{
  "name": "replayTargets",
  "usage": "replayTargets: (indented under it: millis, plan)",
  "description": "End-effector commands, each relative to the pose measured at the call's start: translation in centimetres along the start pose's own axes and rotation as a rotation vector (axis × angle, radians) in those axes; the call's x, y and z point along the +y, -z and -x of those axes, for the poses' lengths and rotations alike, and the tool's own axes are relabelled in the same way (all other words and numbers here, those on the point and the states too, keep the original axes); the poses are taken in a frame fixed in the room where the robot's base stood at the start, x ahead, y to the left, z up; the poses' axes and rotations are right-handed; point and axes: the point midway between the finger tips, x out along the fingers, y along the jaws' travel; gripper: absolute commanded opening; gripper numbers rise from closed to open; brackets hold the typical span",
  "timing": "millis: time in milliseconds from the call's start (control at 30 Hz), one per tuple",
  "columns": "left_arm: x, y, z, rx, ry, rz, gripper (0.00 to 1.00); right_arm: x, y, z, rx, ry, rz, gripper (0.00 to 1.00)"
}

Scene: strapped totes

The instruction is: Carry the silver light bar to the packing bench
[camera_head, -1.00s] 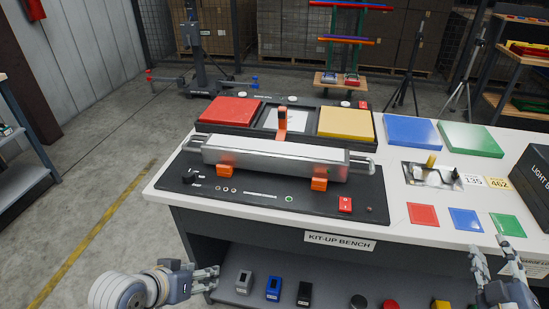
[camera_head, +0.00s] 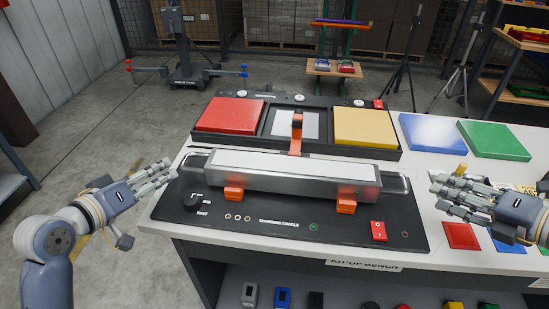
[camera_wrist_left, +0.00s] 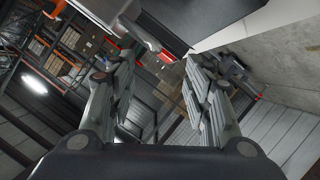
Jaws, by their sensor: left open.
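The silver light bar (camera_head: 296,175) lies lengthwise across a black panel on the bench, with a handle at each end. It rests in two orange cradles (camera_head: 234,191), and an orange upright clamp (camera_head: 296,135) stands at its far side. My left gripper (camera_head: 160,176) is open and empty, left of the bar's left handle and apart from it. The left wrist view also shows its spread fingers (camera_wrist_left: 155,75). My right gripper (camera_head: 437,192) is right of the right handle (camera_head: 402,183) and holds nothing visible; its fingers look apart. No packing bench is identifiable.
The bar's bench carries the sign KIT-UP BENCH (camera_head: 363,265). Red (camera_head: 229,115) and yellow (camera_head: 365,126) pads lie behind the bar; blue and green pads lie right. A black knob (camera_head: 193,202) and red switch (camera_head: 378,230) sit in front. Open floor lies left.

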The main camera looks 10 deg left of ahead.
Motion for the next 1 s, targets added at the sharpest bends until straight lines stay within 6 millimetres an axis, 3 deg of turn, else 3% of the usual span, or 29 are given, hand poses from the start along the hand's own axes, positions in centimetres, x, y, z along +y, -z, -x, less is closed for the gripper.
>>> replayTargets:
  millis: [533,1000]
  plan:
    - [0.1,0.1,-0.3,0.002,-0.003,0.002,0.46,-0.1,-0.1,-0.3,0.0,0.004,0.004,0.37]
    - [0.1,0.1,-2.7,0.002,-0.002,0.002,0.46,0.1,-0.1,-2.7,0.001,0.002,0.006,0.37]
